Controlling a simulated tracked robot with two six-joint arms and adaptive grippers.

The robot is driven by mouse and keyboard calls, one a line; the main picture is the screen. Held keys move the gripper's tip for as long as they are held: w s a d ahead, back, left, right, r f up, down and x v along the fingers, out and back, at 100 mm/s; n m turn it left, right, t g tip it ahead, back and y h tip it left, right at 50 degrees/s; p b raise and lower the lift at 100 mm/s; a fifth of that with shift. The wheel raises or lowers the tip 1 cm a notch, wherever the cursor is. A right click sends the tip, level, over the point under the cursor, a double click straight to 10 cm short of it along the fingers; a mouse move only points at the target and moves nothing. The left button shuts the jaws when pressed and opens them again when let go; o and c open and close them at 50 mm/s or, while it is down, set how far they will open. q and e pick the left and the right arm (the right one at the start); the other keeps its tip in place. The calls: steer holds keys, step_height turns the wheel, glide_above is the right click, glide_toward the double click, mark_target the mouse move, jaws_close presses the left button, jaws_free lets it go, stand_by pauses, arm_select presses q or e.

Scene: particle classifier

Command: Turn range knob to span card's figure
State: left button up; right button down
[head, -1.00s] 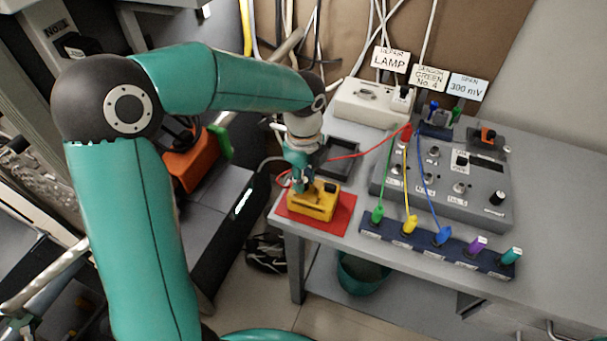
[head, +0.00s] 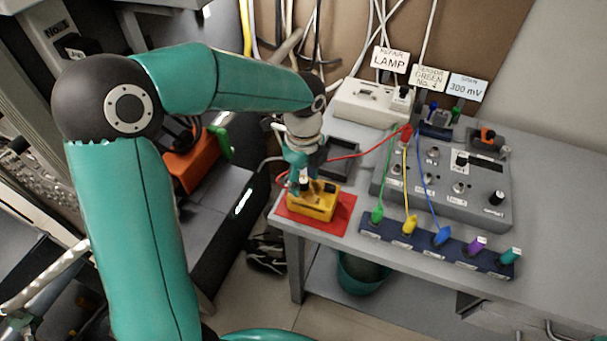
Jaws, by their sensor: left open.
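The span card (head: 468,87) stands at the back right and reads 300 mV. A yellow box (head: 316,206) with a dark knob-like part (head: 330,188) on top sits on a red mat (head: 343,217) at the bench's left corner. My left gripper (head: 300,187) is open and points down at the left part of the box's top; its fingers are small and partly hidden, and I cannot tell whether they touch it. A grey panel (head: 465,200) to the right carries several dark knobs, one at its right end (head: 496,198). Which knob is the range knob I cannot read. My right gripper is not in view.
A blue strip (head: 380,230) with coloured plugs lies along the bench front. Red, green, yellow and blue leads run over the bench. LAMP (head: 390,60) and GREEN No. 4 (head: 430,77) cards stand behind. The bench's right part (head: 560,260) is clear.

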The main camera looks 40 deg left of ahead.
mark_target(303, 180)
arm_select(q)
step_height(303, 180, up, 12)
stand_by(0.6)
steer(key=shift+f, duration=0.1)
